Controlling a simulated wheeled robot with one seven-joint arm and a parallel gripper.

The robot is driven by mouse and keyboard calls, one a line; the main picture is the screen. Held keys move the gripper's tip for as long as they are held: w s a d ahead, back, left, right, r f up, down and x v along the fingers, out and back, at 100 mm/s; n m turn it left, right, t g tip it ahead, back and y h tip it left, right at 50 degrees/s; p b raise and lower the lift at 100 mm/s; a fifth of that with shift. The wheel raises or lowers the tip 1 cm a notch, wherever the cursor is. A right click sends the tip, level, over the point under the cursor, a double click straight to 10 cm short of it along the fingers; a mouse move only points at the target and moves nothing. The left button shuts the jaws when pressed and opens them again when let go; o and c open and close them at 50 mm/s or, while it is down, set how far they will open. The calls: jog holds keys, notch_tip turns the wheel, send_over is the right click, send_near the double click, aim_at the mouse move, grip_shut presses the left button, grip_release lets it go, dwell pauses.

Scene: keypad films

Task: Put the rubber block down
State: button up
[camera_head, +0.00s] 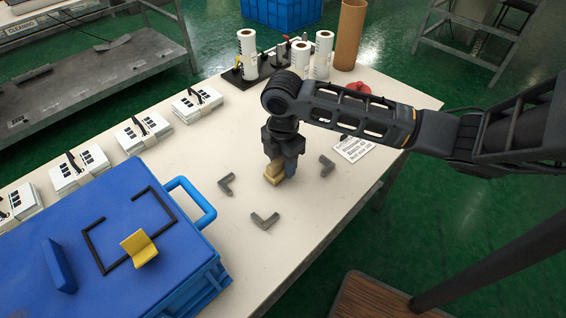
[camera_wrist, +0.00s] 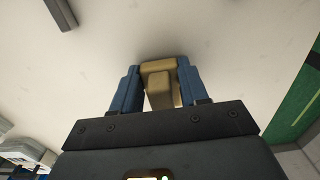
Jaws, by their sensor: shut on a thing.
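The rubber block (camera_head: 273,172) is tan and sits between the fingers of my gripper (camera_head: 281,170), which points down over the white table. In the wrist view the block (camera_wrist: 159,68) shows between the two blue fingers of my gripper (camera_wrist: 158,88), which are shut on it. The block is close to the table top; I cannot tell whether it touches. Part of it is hidden by the fingers.
Grey corner brackets (camera_head: 265,220) lie around the spot under my gripper. A blue case (camera_head: 110,240) with a yellow piece (camera_head: 139,249) stands at the left. White packs (camera_head: 144,131) line the left edge, and rolls (camera_head: 247,54) stand at the back.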

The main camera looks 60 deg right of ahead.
jog(key=shift+f, duration=0.25)
jog(key=shift+f, duration=0.1)
jog(key=shift+s+f+b, duration=0.15)
jog(key=shift+f+b, duration=0.3)
jog(key=shift+f, duration=0.2)
jog(key=o, duration=1)
jog(key=shift+a+f, duration=0.1)
jog(key=shift+f, duration=0.05)
notch_tip(320, 180, up, 14)
jog(key=shift+f+p, duration=0.1)
jog(key=shift+p, duration=0.55)
